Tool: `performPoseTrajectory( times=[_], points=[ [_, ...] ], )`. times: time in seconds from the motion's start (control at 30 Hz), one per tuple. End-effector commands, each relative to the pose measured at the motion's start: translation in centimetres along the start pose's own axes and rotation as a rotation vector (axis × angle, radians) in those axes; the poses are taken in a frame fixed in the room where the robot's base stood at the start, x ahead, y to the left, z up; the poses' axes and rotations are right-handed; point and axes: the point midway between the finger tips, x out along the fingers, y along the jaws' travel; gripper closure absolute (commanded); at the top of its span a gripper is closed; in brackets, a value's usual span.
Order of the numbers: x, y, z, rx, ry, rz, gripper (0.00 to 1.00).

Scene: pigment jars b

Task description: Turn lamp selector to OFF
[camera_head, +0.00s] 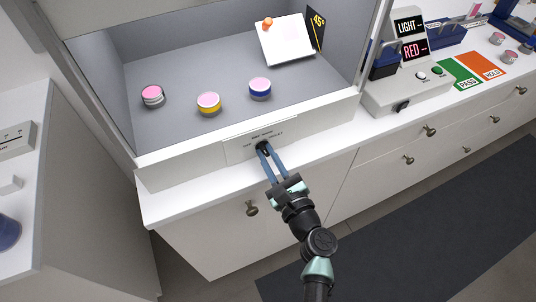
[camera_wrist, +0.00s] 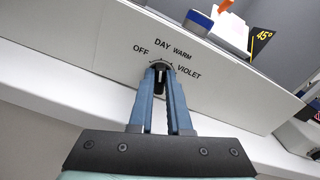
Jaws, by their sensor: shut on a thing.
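The lamp selector (camera_wrist: 158,80) is a small black knob on the pale front panel (camera_wrist: 108,48) of the light booth. In the wrist view the labels OFF, DAY, WARM and VIOLET are arced above and around it, with OFF at the left. My gripper (camera_wrist: 159,70) has its blue fingers closed on the knob, and they hide most of it. Which label the knob points to cannot be told. In the head view my gripper (camera_head: 264,150) reaches the same panel (camera_head: 240,150) from below, and the knob is mostly covered by the fingertips.
A white tilted board (camera_head: 286,40) is at the back. A control box (camera_head: 395,92) stands right, beside green and orange mats (camera_head: 484,66).

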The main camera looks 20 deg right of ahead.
Motion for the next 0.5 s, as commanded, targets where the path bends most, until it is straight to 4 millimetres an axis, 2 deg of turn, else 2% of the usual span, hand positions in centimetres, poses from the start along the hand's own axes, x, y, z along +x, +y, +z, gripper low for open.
performPoseTrajectory(
  times=[0.27,0.5],
  points=[
    [-0.02,0.04,-0.05,-0.010,0.000,0.000,1.00],
    [-0.02,0.15,-0.24,-0.099,-0.001,0.000,1.00]
  ],
)
